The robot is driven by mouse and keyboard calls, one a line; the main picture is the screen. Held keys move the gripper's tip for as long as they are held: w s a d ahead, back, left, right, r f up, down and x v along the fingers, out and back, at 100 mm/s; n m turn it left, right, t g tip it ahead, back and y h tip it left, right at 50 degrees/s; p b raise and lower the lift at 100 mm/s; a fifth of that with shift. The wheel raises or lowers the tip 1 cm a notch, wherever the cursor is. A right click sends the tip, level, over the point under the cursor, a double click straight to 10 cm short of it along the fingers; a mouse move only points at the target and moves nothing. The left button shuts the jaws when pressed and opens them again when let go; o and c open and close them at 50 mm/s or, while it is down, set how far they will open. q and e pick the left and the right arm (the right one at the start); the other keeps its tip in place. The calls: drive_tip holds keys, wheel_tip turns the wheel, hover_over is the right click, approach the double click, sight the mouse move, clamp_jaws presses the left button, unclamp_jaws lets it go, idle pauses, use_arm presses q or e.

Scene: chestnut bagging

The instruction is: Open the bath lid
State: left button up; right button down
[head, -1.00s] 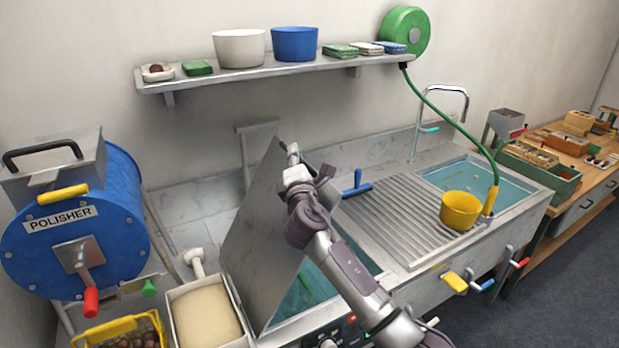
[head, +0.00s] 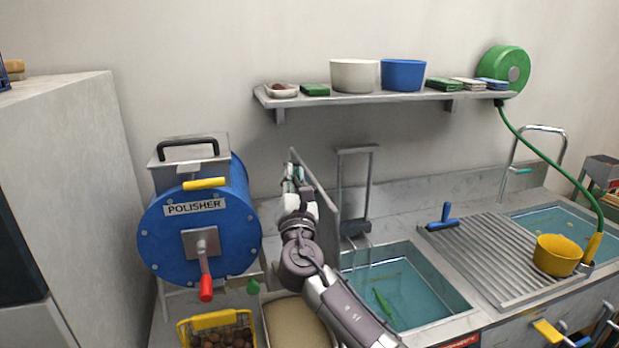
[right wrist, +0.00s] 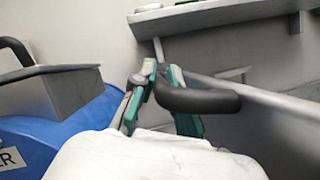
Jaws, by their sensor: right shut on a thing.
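The bath lid (head: 322,195) is a thin grey metal panel. In the head view it stands steeply raised, almost edge-on, at the left side of the bath (head: 455,298). The bath's water is uncovered and a green thing (head: 383,302) lies in it. My right gripper (head: 292,176) is at the lid's upper left edge. In the right wrist view its teal-lined fingers (right wrist: 157,92) are shut on the lid's black handle (right wrist: 205,98), beside the lid's grey face (right wrist: 265,130). The fingers partly hide the handle. My left gripper is not in view.
The blue polisher (head: 200,235) stands close left of my right arm. A wall shelf (head: 385,97) with tubs is above and behind the lid. A metal frame (head: 355,195) stands behind the bath. A yellow basket (head: 215,320) and a tan-filled bin (head: 295,325) are in front.

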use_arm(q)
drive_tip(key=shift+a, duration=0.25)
use_arm(e)
drive_tip(key=shift+s+a, duration=0.1)
drive_tip(key=shift+a, duration=0.15)
drive_tip(key=c, duration=1.4)
unclamp_jaws()
drive_tip(key=shift+c, duration=0.2)
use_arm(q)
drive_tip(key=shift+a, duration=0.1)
use_arm(e)
drive_tip(key=shift+f, duration=0.1)
drive_tip(key=v, duration=1.2)
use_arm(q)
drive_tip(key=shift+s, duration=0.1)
